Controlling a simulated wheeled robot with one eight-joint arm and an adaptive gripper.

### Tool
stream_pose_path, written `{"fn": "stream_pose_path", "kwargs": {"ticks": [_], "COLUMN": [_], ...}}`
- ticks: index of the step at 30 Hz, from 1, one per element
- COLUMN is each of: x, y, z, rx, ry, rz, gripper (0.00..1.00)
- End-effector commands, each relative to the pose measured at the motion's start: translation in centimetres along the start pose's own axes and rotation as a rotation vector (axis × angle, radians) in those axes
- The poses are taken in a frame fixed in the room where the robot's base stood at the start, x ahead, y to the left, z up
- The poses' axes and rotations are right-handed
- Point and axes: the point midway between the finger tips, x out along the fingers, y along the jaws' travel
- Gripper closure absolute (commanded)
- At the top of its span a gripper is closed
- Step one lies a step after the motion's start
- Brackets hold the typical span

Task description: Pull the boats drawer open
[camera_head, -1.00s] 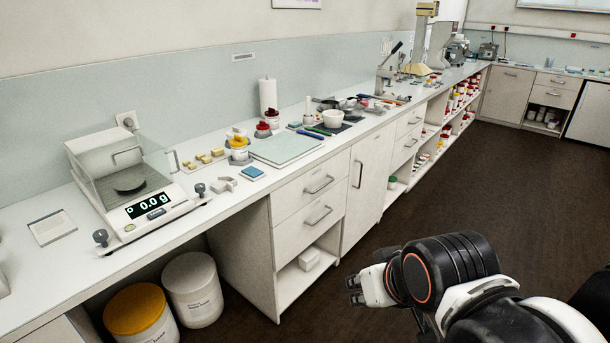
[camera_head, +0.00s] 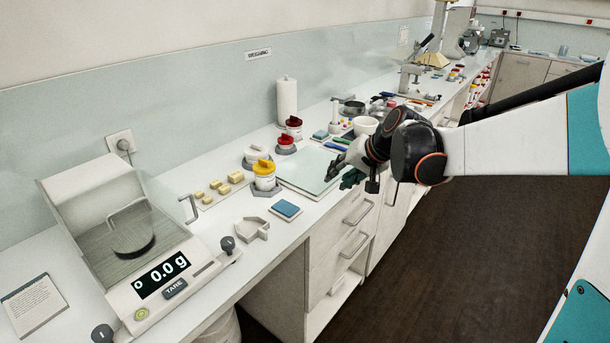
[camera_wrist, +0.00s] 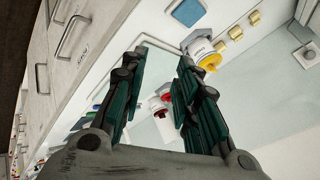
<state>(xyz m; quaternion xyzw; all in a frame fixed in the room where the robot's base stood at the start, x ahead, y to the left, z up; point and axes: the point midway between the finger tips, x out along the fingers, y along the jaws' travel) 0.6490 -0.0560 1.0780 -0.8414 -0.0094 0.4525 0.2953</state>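Two white drawers with grey bar handles sit one above the other under the counter, an upper drawer (camera_head: 330,229) and a lower drawer (camera_head: 326,265). Both look shut. I cannot read which one is labelled boats. In the wrist view, a drawer handle (camera_wrist: 68,38) shows at upper left, with a small unreadable label below it. My gripper (camera_head: 338,174) is over the counter's front edge, above and behind the drawer fronts. In the wrist view, my gripper (camera_wrist: 163,60) has its dark green fingers apart with nothing between them, pointing at the counter top.
A balance (camera_head: 125,235) reading 0.0 g stands at the left. A pale board (camera_head: 305,172), a yellow-lidded jar (camera_head: 264,176), red-lidded jars, a blue pad (camera_head: 286,209) and a paper roll (camera_head: 287,100) stand on the counter. The floor (camera_head: 440,250) before the drawers is clear.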

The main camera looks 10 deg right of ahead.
Motion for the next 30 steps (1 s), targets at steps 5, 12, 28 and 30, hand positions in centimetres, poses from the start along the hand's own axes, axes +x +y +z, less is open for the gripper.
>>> {"fn": "stream_pose_path", "kwargs": {"ticks": [5,12,28,30], "x": [4.5,9.5,15.6,15.8], "y": [4.8,12.1,29.7,31.0], "z": [-3.3,-6.0,-4.6,-4.0], "rx": [0.14,0.3,0.526,0.537], "ry": [-0.018,-0.027,0.026,0.033], "rz": [-0.098,-0.251,-0.614,-0.643], "gripper": [0.71,0.71,0.71,0.71]}}
